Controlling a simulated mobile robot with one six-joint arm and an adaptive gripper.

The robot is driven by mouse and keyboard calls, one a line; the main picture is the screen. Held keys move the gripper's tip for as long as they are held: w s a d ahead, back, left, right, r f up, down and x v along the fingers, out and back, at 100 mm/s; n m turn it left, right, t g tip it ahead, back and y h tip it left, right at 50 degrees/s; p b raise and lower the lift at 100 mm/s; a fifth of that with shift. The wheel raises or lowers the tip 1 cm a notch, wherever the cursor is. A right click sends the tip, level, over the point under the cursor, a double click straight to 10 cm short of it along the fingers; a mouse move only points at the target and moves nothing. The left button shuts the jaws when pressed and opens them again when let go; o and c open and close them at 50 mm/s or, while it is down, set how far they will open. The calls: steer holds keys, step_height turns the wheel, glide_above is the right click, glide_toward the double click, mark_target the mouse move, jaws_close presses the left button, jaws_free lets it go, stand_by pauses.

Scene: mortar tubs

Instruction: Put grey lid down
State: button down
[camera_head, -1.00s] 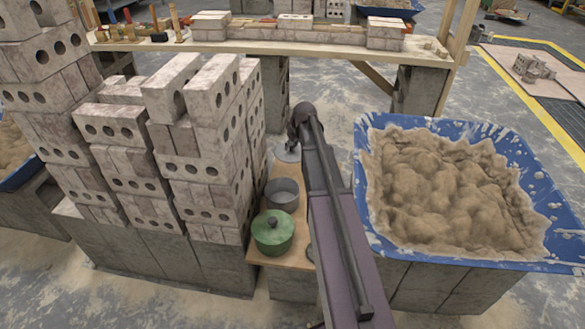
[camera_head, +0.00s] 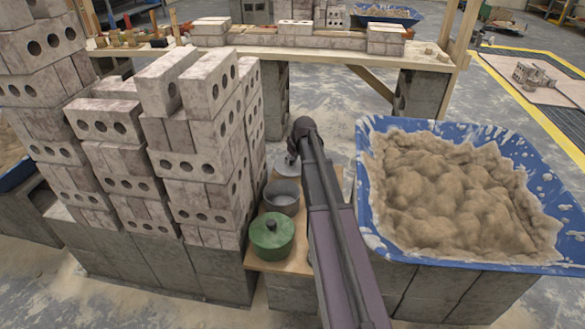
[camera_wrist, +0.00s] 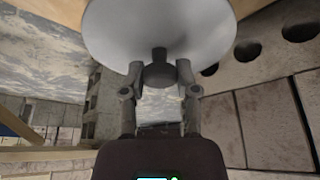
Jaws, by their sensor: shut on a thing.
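The grey lid (camera_wrist: 160,35) fills the top of the wrist view, its dark knob between the fingers of my gripper (camera_wrist: 158,75). My gripper is shut on that knob. In the head view the grey lid (camera_head: 284,167) shows only in part, near the end of my arm, just behind the open grey pot; I cannot tell whether it touches the board under it. The grey pot (camera_head: 281,196) stands uncovered on the wooden board (camera_head: 297,262). The green lidded pot (camera_head: 272,236) stands in front of it. My arm hides the right part of the board.
Tall stacks of perforated bricks (camera_head: 206,165) rise close on the left of the board. A blue tub of mortar (camera_head: 455,195) stands on the right. A wooden workbench with bricks (camera_head: 300,42) crosses the back.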

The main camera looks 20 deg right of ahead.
mark_target(292, 165)
steer(key=shift+f+b, duration=1.9)
steer(key=shift+b, duration=0.05)
steer(key=shift+f, duration=0.1)
steer(key=shift+c, duration=1.8)
jaws_free()
steer(key=p+v, duration=1.1)
steer(key=v, duration=0.1)
